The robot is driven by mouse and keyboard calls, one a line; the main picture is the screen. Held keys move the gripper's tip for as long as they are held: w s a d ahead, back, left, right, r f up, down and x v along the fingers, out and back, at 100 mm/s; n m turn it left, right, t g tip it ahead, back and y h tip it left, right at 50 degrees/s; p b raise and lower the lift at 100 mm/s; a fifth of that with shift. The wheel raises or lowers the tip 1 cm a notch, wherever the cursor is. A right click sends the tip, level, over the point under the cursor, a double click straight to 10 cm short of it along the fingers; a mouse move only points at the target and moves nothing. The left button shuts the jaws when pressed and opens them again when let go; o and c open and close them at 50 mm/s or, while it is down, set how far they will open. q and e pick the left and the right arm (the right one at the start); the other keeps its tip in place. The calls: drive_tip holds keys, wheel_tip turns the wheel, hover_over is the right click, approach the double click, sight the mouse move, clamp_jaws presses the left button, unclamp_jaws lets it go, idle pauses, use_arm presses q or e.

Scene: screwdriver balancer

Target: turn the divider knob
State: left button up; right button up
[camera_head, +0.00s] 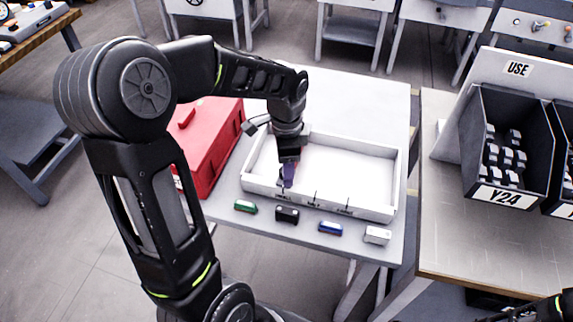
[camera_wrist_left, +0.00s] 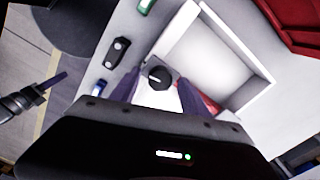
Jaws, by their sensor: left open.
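The divider knob (camera_wrist_left: 159,77) is a round black dial with a pale mark, in the middle of the left wrist view, beside the white tray (camera_head: 385,212). In the head view the gripper hides it. My left gripper (camera_head: 288,182) points down at the tray's front left part. In the left wrist view its two purple fingers are open, one on each side of the knob. I cannot tell whether they touch it. A dark tool-like tip at the left of the wrist view (camera_wrist_left: 48,88) looks like my right gripper; its jaws cannot be made out.
Small green (camera_head: 245,206), black (camera_head: 287,215), blue (camera_head: 330,228) and white (camera_head: 377,235) blocks lie in front of the tray. A red box (camera_head: 207,140) stands left of it. Dark bins, one marked Y24 (camera_head: 505,198), stand on the right table. The tray's interior looks empty.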

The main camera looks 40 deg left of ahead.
use_arm(q)
drive_tip(key=shift+r, duration=0.1)
wheel_tip(320, 180, up, 8)
drive_tip(key=shift+f, duration=0.2)
idle(0.6)
